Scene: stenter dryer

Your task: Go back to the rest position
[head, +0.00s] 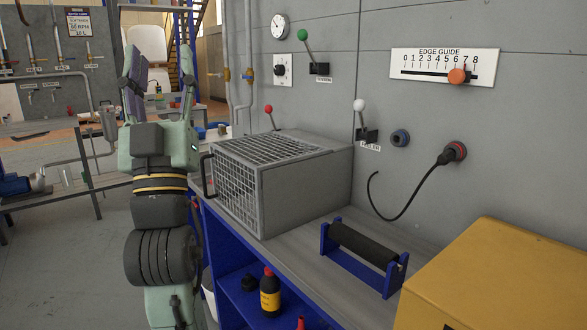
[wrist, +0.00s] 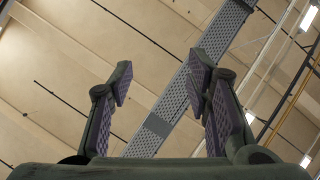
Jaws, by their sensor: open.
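My gripper (head: 160,88) points straight up at the left of the head view, with its two fingers spread apart and nothing between them. In the wrist view my gripper (wrist: 165,90) is also open, with the ceiling behind it. My arm stands upright in front of the left end of the workbench (head: 300,250). The fingers look clear of everything around them.
A grey mesh cage (head: 300,190) with a black handle is on the bench, close to my arm's right side. A black roller (head: 365,245) on blue brackets and a yellow box (head: 500,280) are further right. The wall carries levers and an edge guide (head: 445,66). Open floor (head: 60,270) is at left.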

